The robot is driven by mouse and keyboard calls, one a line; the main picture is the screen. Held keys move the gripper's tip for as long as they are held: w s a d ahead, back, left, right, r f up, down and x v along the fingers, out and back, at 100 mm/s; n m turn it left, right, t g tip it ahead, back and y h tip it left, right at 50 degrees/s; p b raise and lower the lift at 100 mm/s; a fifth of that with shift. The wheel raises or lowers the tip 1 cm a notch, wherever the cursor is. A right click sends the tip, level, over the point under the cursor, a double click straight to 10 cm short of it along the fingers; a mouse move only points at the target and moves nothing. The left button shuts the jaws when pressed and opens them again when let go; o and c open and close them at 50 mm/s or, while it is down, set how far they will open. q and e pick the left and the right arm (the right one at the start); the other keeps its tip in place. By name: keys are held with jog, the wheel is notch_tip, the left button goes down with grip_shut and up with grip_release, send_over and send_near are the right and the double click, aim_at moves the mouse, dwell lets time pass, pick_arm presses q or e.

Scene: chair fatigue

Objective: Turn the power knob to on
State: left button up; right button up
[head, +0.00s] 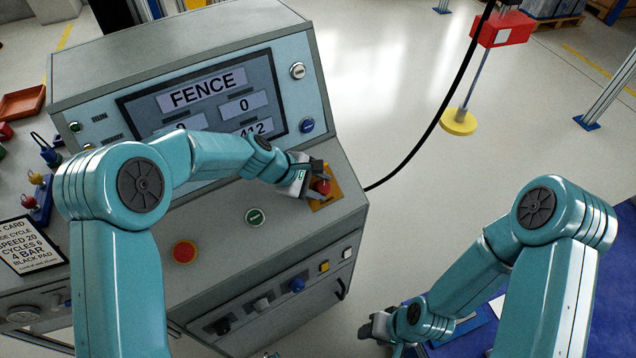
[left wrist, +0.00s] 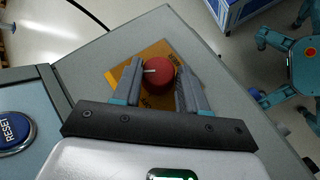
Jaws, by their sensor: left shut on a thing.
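The power knob is red and round with a white pointer mark, on a yellow-orange plate at the right end of the console's sloped top. It shows in the head view (head: 322,187) and in the left wrist view (left wrist: 160,76), where its white mark points left. My left gripper (head: 318,178) is shut on the knob, with one finger on each side of it in the left wrist view (left wrist: 160,84). Part of the plate's lettering is hidden by the fingers. My right gripper (head: 376,328) is low in the head view, away from the console; its jaw opening is unclear.
The console screen (head: 200,95) reads FENCE. A blue RESET button (left wrist: 15,130) is near the left gripper. A black cable (head: 440,115) hangs right of the console.

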pick_arm(q)
jog(key=o, duration=1.1)
jog(key=shift+c, duration=0.2)
jog(key=v, duration=1.6)
jog(key=shift+b, duration=0.3)
jog(key=shift+w+a+r, duration=0.1)
jog(key=shift+a, duration=0.05)
